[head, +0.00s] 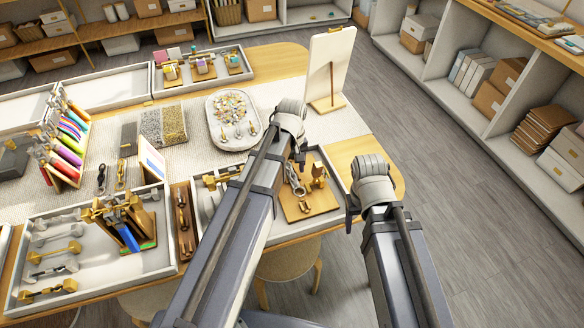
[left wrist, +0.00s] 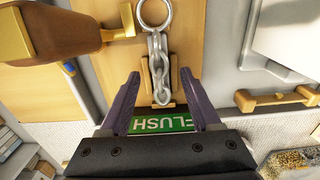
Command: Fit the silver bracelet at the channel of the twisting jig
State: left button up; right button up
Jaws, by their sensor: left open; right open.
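The twisting jig is a wooden board (head: 317,207) in a grey tray near the table's front right, with brass-coloured fittings. The silver bracelet (left wrist: 158,62), a chain with a ring at its top end, lies along the board in the left wrist view. Its lower end is between the small wooden walls of the channel (left wrist: 178,92), above a green "FLUSH" label (left wrist: 160,122); I cannot tell how deep it sits. My left gripper (left wrist: 160,76) is open, its fingers on either side of the chain, apart from it. My right gripper (head: 352,206) is open and empty, right of the jig.
A brass-and-brown handled part (left wrist: 60,42) stands close beside the bracelet. A white display board (head: 330,65) stands behind, and an oval tray of charms (head: 233,118) is to the left. The floor right of the table is clear.

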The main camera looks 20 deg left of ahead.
aim_at(292, 173)
pick_arm(q)
notch_tip(292, 173, up, 7)
jog(key=p, duration=0.6)
jog(key=shift+f, duration=0.1)
pick_arm(e)
notch_tip(292, 173, up, 7)
jog(key=shift+f, duration=0.15)
